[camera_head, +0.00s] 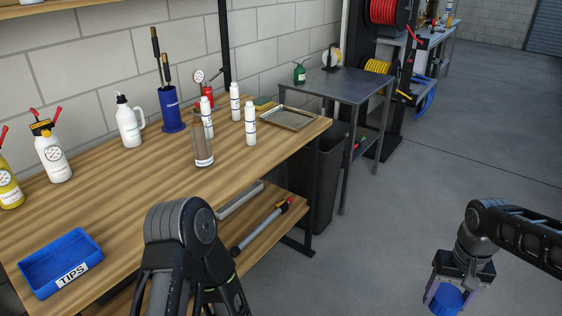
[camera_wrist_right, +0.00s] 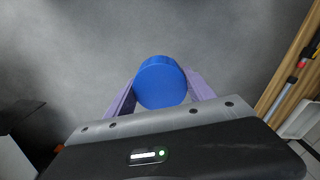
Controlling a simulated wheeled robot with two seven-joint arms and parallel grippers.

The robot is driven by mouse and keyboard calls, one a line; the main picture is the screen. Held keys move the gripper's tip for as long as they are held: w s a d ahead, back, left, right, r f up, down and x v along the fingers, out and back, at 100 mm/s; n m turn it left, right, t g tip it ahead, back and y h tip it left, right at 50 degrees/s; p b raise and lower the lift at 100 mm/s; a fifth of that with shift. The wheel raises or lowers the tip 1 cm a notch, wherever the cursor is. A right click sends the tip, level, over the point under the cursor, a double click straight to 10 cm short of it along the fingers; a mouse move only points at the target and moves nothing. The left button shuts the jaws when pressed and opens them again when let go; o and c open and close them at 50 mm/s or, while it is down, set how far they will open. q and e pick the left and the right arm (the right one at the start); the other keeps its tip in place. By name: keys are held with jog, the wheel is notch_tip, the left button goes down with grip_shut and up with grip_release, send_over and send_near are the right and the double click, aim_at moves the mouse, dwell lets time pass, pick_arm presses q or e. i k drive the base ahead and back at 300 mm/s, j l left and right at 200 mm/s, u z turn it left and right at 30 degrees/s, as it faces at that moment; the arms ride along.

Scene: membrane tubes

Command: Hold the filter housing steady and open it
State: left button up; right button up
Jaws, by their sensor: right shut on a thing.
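My right gripper (camera_head: 447,296) is at the lower right of the head view, over the grey floor and away from the bench. It is shut on a blue cylinder (camera_head: 446,301). In the right wrist view the blue cylinder (camera_wrist_right: 161,82) shows its flat round end between the two purple fingers (camera_wrist_right: 160,96). I cannot tell whether it is a housing lid or a whole housing. A clear tube with a white base (camera_head: 203,146) stands upright on the bench. My left arm shows at the bottom centre; its gripper is out of the picture.
Several white tubes (camera_head: 250,124) stand near the metal tray (camera_head: 290,118) on the wooden bench (camera_head: 120,190). A blue TIPS bin (camera_head: 78,247) sits at the bench's left front. A grey side table (camera_head: 345,87) stands beyond. The floor around my right gripper is clear.

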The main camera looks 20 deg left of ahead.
aim_at(200, 139)
jog(key=i+l+u, duration=0.1)
jog(key=u, duration=0.4)
jog(key=l+u, duration=0.1)
jog(key=u, duration=0.4)
jog(key=i+l+u, duration=0.1)
jog(key=u, duration=0.4)
jog(key=l+u, duration=0.2)
jog(key=u, duration=0.3)
jog(key=l+u, duration=0.15)
jog(key=u, duration=0.35)
jog(key=l+u, duration=0.1)
jog(key=l, duration=0.25)
jog(key=k+l+u, duration=0.15)
jog(key=l, duration=0.25)
jog(key=k+l+u, duration=0.1)
jog(key=l, duration=0.25)
jog(key=k+l+u, duration=0.1)
jog(key=l, duration=0.25)
jog(key=k+l+u, duration=0.15)
jog(key=l, duration=0.15)
